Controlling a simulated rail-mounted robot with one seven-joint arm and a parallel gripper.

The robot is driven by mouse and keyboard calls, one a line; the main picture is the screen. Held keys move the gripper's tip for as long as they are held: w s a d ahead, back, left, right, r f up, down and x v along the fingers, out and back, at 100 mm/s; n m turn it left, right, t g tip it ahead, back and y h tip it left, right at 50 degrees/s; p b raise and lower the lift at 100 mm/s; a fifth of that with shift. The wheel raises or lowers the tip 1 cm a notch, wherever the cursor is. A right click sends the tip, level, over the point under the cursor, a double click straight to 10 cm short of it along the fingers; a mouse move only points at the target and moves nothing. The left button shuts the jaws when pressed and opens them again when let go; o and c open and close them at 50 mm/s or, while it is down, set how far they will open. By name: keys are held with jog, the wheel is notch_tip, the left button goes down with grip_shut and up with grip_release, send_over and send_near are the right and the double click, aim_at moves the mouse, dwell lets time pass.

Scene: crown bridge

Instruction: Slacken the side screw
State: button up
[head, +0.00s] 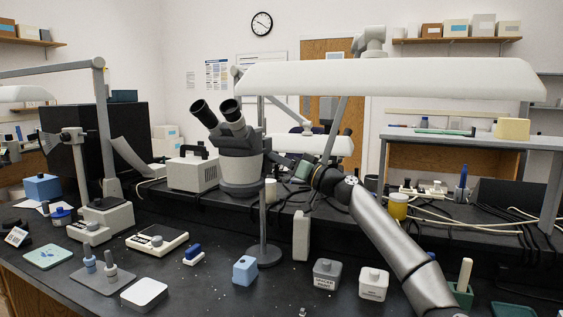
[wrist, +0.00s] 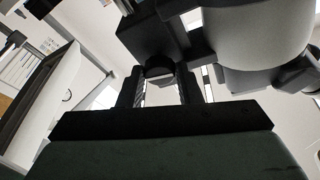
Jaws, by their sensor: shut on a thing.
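The microscope (head: 240,172) stands on the raised black shelf, with a light grey body and two black eyepieces. Its pale rounded body also shows at the top right of the wrist view (wrist: 258,30). My gripper (head: 284,161) reaches in from the right beside a post. In the wrist view my gripper (wrist: 160,88) has its two dark fingers either side of a small black round screw head (wrist: 158,69), the side screw, on a dark bracket. The fingers are shut on it. In the head view the screw is too small and hidden to make out.
A long white lamp (head: 390,78) hangs above my arm. A thin post on a round base (head: 264,254) stands in front of the microscope. A white box unit (head: 194,172) is left of it. Several bottles and blocks cover the front bench.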

jog(key=o, duration=1)
jog(key=shift+c, duration=0.2)
jog(key=b+v, duration=0.1)
jog(key=v, duration=1.1)
jog(key=shift+r, duration=0.1)
